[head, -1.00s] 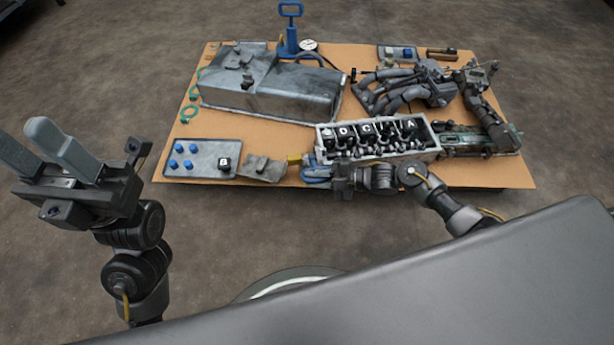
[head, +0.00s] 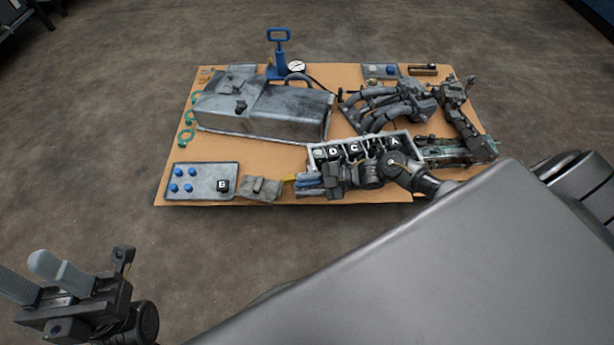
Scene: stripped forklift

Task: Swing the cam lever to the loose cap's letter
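The loose cap (head: 222,185) is black with a white letter B and lies on the grey tray (head: 205,168) at the table's front left. The engine head (head: 318,152) holds a row of black caps; D, C and A can be read, others are covered or too small. I cannot make out the cam lever for certain; a small yellow piece (head: 289,177) shows at the head's front left. My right gripper (head: 306,181) points left beside that piece, in front of the head; its finger gap is unclear. My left gripper (head: 40,278) is open and empty, away from the table.
Several blue caps (head: 188,172) sit on the tray, with a grey cloth-like piece (head: 260,188) beside it. A large grey cover (head: 265,108), a blue pump (head: 278,55) and dark manifold pipes (head: 385,108) stand farther back.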

